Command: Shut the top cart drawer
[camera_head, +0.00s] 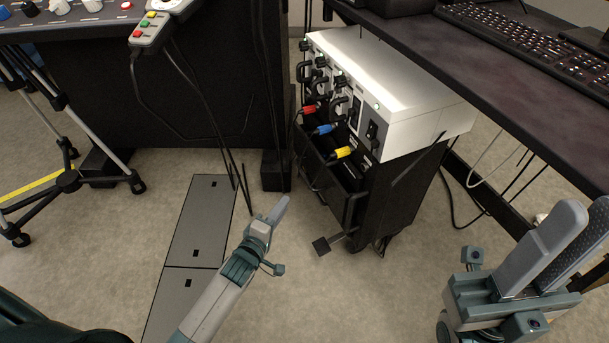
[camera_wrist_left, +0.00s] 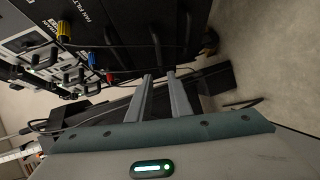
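The black cart (camera_head: 405,190) stands under the desk with a white device on top. Its top drawer (camera_head: 325,180) is pulled out toward the left, with its dark inside showing below the device. In the left wrist view the cart's dark front (camera_wrist_left: 130,30) fills the upper middle. My left gripper (camera_head: 281,206) is in front of the drawer, to its left and apart from it. In the left wrist view its two fingers (camera_wrist_left: 160,75) have a gap with nothing between them. My right gripper (camera_head: 586,208) is at the lower right, its fingers apart and empty, away from the cart.
The white device (camera_head: 410,85) carries red, blue and yellow plugs (camera_head: 342,153) hanging over the drawer. A desk (camera_head: 480,60) with a keyboard overhangs at the right. A tripod (camera_head: 70,175) stands at the left. Cables hang near the cart.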

